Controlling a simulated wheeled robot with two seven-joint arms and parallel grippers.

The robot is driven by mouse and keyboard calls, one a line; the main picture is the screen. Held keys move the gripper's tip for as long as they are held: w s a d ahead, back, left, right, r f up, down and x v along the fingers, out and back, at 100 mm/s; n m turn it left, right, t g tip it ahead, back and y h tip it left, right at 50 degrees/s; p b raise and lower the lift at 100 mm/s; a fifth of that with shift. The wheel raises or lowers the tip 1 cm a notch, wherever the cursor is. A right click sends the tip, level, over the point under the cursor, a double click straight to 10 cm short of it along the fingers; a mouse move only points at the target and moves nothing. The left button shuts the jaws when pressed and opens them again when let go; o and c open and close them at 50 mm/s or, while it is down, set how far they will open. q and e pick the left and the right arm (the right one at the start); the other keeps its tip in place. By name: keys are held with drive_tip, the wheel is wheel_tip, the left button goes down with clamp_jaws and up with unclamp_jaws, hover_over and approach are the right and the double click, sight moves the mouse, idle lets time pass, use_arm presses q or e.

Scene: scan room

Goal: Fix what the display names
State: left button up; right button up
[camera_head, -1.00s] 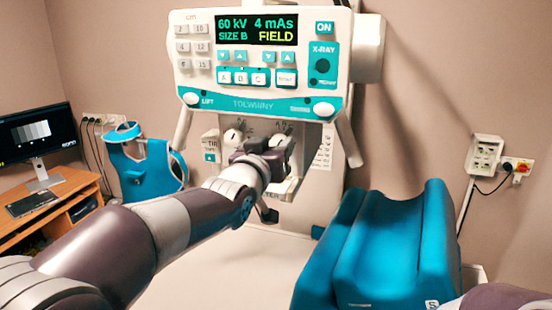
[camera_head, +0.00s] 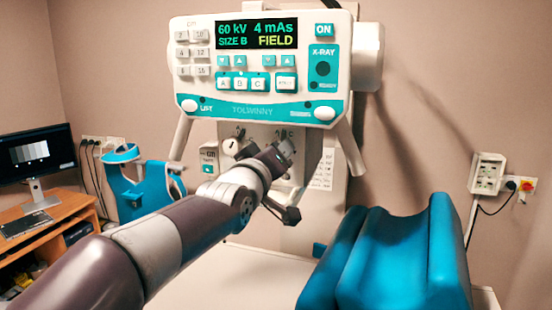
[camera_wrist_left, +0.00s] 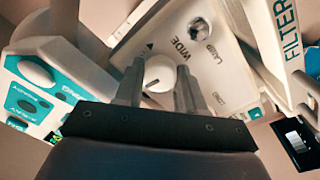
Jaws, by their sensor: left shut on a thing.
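The display (camera_head: 256,34) on the white and teal control panel reads "60 kV 4 mAs SIZE B FIELD", with FIELD in yellow. Below the panel, a white dial (camera_head: 230,147) is visible on the left of the tube-head face. My left gripper (camera_head: 284,150) reaches the right side of that face. In the left wrist view, the left gripper (camera_wrist_left: 158,88) is shut on a round white knob (camera_wrist_left: 158,70), one finger on each side. "WIDE" and "LAMP" are printed beside this knob. The gripper mostly hides it in the head view. My right gripper is out of view.
A blue padded cradle (camera_head: 390,255) stands on the pale table at the right. A desk with a monitor (camera_head: 38,152) and a blue apron-like item (camera_head: 147,185) are at the left. A wall box (camera_head: 487,173) with a cable is at the right.

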use_arm(q)
drive_tip(key=shift+f, duration=0.1)
drive_tip(key=o, duration=1)
drive_tip(key=shift+o, duration=0.2)
drive_tip(key=b+v, duration=0.5)
drive_tip(key=v, duration=0.7)
drive_tip(key=shift+s+a, duration=0.15)
drive_tip(key=shift+s, duration=0.2)
